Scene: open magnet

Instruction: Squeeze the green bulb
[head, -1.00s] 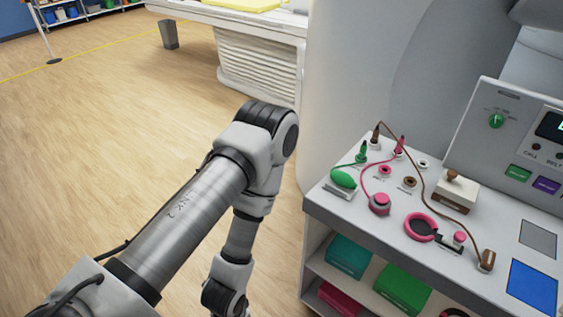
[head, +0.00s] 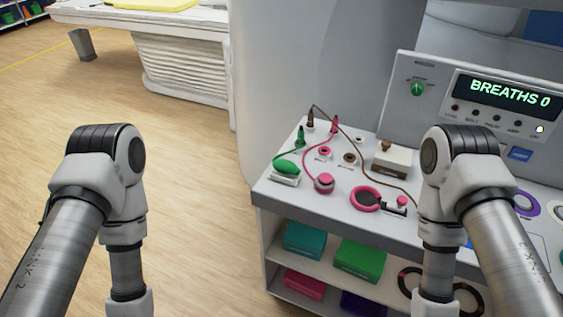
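The green bulb (head: 286,167) lies on a small white block at the left front of the white console top (head: 300,190). A green cable runs from the bulb to a green plug (head: 300,137) behind it. Nothing touches the bulb. My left arm stands in the left of the head view and my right arm in the right, both bent downward. Both grippers are below the bottom edge of the picture, so their state is hidden.
A display (head: 505,92) reads "BREATHS 0". Shelves below hold colored boxes (head: 360,260). Floor (head: 190,190) left of the console is clear.

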